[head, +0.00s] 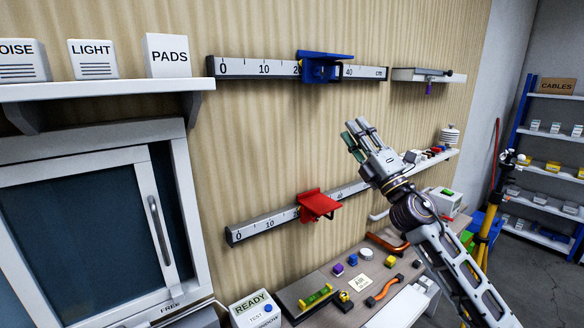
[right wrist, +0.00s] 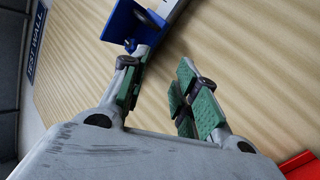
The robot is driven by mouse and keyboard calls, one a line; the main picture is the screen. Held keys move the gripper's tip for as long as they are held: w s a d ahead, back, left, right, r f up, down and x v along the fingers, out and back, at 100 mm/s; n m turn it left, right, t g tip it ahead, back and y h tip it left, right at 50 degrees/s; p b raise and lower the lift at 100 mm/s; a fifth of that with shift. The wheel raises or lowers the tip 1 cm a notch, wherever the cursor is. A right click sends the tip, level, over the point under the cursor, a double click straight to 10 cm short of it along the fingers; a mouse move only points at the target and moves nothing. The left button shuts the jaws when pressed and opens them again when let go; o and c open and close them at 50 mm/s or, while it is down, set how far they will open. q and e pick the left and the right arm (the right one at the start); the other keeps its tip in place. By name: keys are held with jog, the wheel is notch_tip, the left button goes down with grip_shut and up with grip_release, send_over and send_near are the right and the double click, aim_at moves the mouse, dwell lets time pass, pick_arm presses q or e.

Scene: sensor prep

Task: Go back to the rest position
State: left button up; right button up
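My right gripper (head: 355,130) is raised in front of the wood-panelled wall, between the upper and lower ruler rails. In the right wrist view its green-padded fingers (right wrist: 163,95) stand apart with nothing between them. A blue slider (head: 322,68) sits on the upper rail (head: 250,68); it also shows in the right wrist view (right wrist: 130,25) beyond the fingers. A red slider (head: 318,205) sits on the lower sloping rail (head: 265,226); part of it shows in the right wrist view (right wrist: 300,165). My left gripper is not in view.
A bench (head: 330,275) below holds small coloured parts, a green level (head: 316,297) and a READY box (head: 255,310). A glass-fronted cabinet (head: 100,225) and a shelf with labelled boxes (head: 100,90) are at left. A yellow tripod (head: 487,225) and a CABLES rack (head: 545,150) stand at right.

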jog(key=s+d+f+m+g+h, duration=0.25)
jog(key=f+m+h, duration=0.35)
jog(key=f, duration=0.5)
jog(key=s+d+f+m+g+h, duration=0.1)
jog(key=s+d+f+m+h, duration=0.3)
jog(key=f+m, duration=0.6)
jog(key=d+f+m+g+h, duration=0.2)
jog(key=f+m+h, duration=0.4)
jog(key=f, duration=0.7)
jog(key=s+a+f+m+g+y, duration=0.15)
jog(key=s+f+g, duration=0.45)
jog(key=s+f, duration=0.65)
jog(key=s+a+f+m+g+y, duration=0.1)
jog(key=s+f+m+g, duration=0.2)
jog(key=s+f+g, duration=0.9)
jog(key=s+f+t, duration=0.2)
jog(key=s+f, duration=0.1)
jog(key=f, duration=1.2)
jog(key=s+f+t, duration=0.2)
jog(key=s+f, duration=0.2)
jog(key=f, duration=1.1)
jog(key=s+d+f, duration=0.2)
jog(key=s+f, duration=0.8)
jog(key=s, duration=0.1)
jog(key=s+d+f, duration=0.2)
jog(key=s+f, duration=0.8)
jog(key=shift+s+d+n+g, duration=0.2)
jog(key=shift+s+n+g, duration=0.2)
jog(key=shift+n+g, duration=0.05)
